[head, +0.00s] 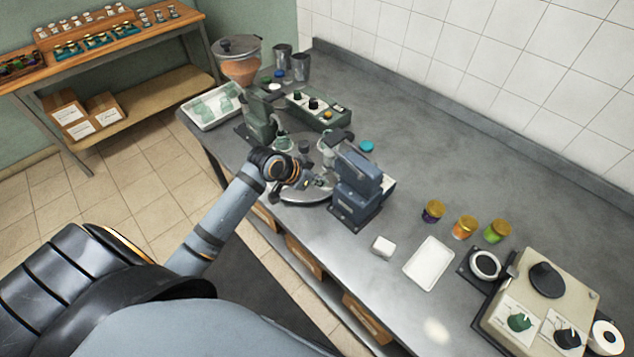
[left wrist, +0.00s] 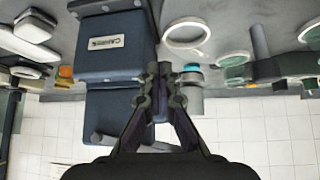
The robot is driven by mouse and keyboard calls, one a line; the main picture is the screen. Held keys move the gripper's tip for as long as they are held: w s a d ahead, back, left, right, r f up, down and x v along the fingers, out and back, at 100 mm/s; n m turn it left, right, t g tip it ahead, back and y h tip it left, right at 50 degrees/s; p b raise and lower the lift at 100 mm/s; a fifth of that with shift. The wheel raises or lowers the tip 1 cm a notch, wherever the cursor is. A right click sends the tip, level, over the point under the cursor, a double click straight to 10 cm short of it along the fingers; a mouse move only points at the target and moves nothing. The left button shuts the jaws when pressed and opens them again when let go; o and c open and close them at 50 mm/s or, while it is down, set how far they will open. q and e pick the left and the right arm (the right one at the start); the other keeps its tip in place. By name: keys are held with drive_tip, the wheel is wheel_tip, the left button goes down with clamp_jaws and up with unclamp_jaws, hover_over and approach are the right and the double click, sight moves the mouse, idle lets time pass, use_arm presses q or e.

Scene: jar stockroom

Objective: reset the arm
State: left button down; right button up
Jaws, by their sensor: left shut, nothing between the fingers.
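My left arm reaches in from the left in the head view, and its gripper (head: 318,184) is over the round metal plate (head: 302,197) beside the blue machine (head: 357,180). In the left wrist view the two fingers (left wrist: 164,82) are closed together with nothing between them. The blue machine (left wrist: 117,45) fills the left of that view, close to the fingers. I cannot tell whether they touch it. My right gripper is not in view.
Purple (head: 432,211), orange (head: 465,227) and green (head: 497,231) jars with gold lids stand on the counter near a white tray (head: 429,263). A beige machine (head: 545,300) stands at the right. A green control box (head: 318,110) is behind my gripper. The back right counter is clear.

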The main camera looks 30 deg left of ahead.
use_arm(q)
drive_tip(key=s+f+n+g+y, duration=0.3)
drive_tip(key=s+n+y, duration=0.1)
drive_tip(key=s, duration=1.7)
drive_tip(key=s+a+f+g+b, duration=0.1)
drive_tip(key=a+f, duration=0.1)
drive_tip(key=f, duration=1.1)
drive_tip(key=s+a+f+g+b, duration=0.1)
drive_tip(key=a+f, duration=0.1)
drive_tip(key=f, duration=1.1)
drive_tip(key=s+a+f+n+g+b, duration=0.1)
drive_tip(key=s+f, duration=1.7)
drive_tip(key=f, duration=0.1)
drive_tip(key=shift+s+f, duration=0.4)
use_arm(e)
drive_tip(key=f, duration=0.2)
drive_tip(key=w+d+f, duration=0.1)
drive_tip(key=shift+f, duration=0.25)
